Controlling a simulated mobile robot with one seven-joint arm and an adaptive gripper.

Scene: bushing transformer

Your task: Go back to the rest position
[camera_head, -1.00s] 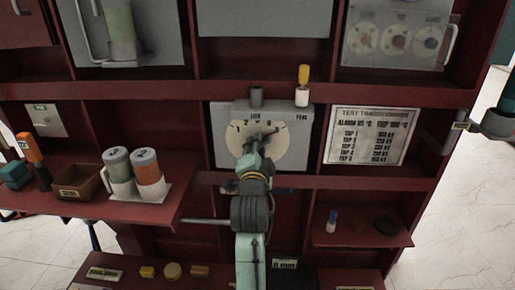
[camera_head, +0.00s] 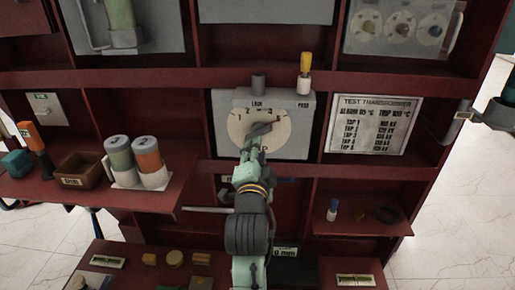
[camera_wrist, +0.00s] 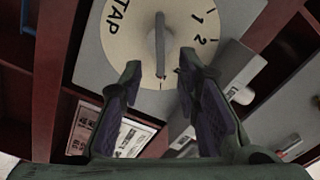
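My gripper (camera_head: 252,150) is in front of the tap changer panel, just below the middle of its round cream dial (camera_head: 240,122). In the wrist view, the two fingers of my gripper (camera_wrist: 160,68) are spread apart with nothing held between them. The dial's grey bar-shaped knob (camera_wrist: 160,40) shows beyond the fingertips, between them in the picture, and looks clear of both. The dial (camera_wrist: 187,50) carries "TAP" and numbers there. In the head view, my forearm and wrist rise from the bottom middle and partly hide the dial's lower part.
A red shelf frame surrounds the panel. Left, a shelf holds two cylinders (camera_head: 147,153) and a brown bin (camera_head: 79,171). Right, a small shelf (camera_head: 365,226) holds small parts.

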